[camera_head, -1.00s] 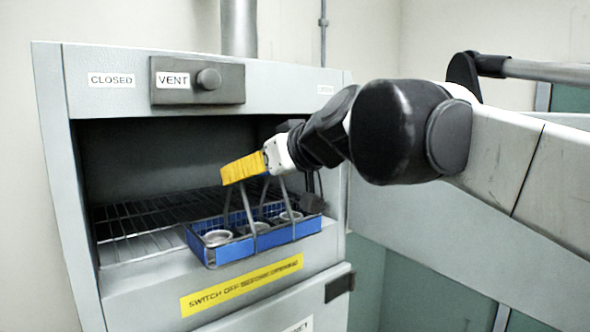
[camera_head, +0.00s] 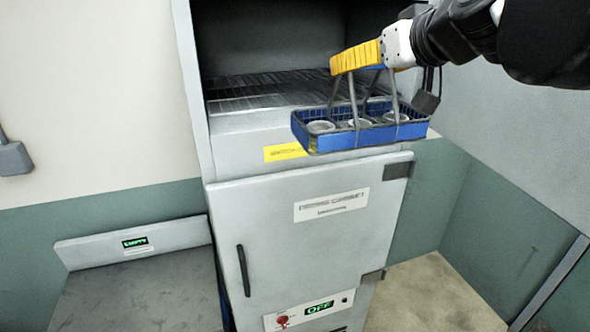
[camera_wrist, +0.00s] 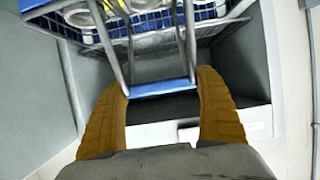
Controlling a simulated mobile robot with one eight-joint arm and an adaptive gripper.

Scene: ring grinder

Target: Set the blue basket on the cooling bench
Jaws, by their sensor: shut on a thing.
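The blue basket (camera_head: 365,134) hangs level from my gripper in front of the oven, with several round metal cups inside it. My gripper (camera_head: 357,57), with yellow fingers, is shut on the basket's handle at the top. In the wrist view the two yellow fingers (camera_wrist: 162,95) close on either side of the blue handle bar (camera_wrist: 160,88), and the basket (camera_wrist: 140,25) shows beyond it. A low grey bench (camera_head: 140,297) with a backboard and a green "EMPTY" sign stands at the lower left. No label in view names it as the cooling bench.
The open oven chamber with its wire rack (camera_head: 265,90) is behind the basket. Below it is a closed cabinet door (camera_head: 310,235) with a dark handle (camera_head: 243,270) and an "OFF" display (camera_head: 319,307). The bench top looks bare.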

